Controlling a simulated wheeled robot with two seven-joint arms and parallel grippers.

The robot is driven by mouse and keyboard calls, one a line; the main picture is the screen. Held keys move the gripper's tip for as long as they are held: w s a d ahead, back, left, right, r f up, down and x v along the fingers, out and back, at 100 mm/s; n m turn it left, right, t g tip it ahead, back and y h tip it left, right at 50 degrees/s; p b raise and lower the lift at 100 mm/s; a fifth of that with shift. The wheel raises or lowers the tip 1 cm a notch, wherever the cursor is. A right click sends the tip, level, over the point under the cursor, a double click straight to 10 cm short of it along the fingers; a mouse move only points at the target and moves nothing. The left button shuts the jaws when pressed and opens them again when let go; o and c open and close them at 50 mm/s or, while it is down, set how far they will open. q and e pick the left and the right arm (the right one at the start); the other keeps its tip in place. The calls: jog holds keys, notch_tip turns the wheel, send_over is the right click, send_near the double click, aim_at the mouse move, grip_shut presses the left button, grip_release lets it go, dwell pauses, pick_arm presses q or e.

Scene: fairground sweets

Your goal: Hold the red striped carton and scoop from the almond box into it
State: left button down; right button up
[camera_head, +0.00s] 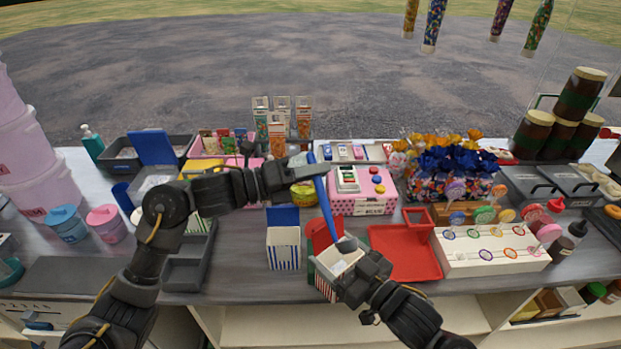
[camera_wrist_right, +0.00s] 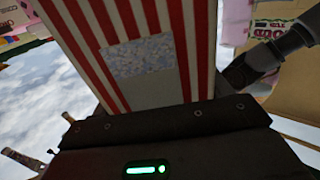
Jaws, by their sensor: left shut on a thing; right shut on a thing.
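The red striped carton (camera_head: 325,283) is at the front middle in the head view, tilted, with its red flap up and its white mouth open. It fills the upper middle of the right wrist view (camera_wrist_right: 185,85). My right gripper (camera_head: 352,280) is shut on it. My left gripper (camera_head: 312,170) is shut on the upper end of a blue-handled scoop (camera_head: 326,207). I cannot tell which box is the almond box.
A blue striped carton (camera_head: 283,248) stands just left of the red one. A red tray (camera_head: 405,255) lies to the right, beside a white lollipop stand (camera_head: 490,252). A pink box (camera_head: 362,192) stands behind. A dark tray (camera_head: 187,265) is at left.

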pick_arm(q)
jog(key=shift+s+d+r+m, duration=0.25)
jog(key=shift+s+r+m, duration=0.5)
jog(key=shift+r+m, duration=0.2)
jog(key=s+d+r+m, duration=0.3)
jog(key=s+r+m, duration=0.2)
jog(key=s+m, duration=0.3)
jog(key=shift+s+r+m, duration=0.2)
jog(key=shift+s+m, duration=0.1)
jog(key=shift+m, duration=0.15)
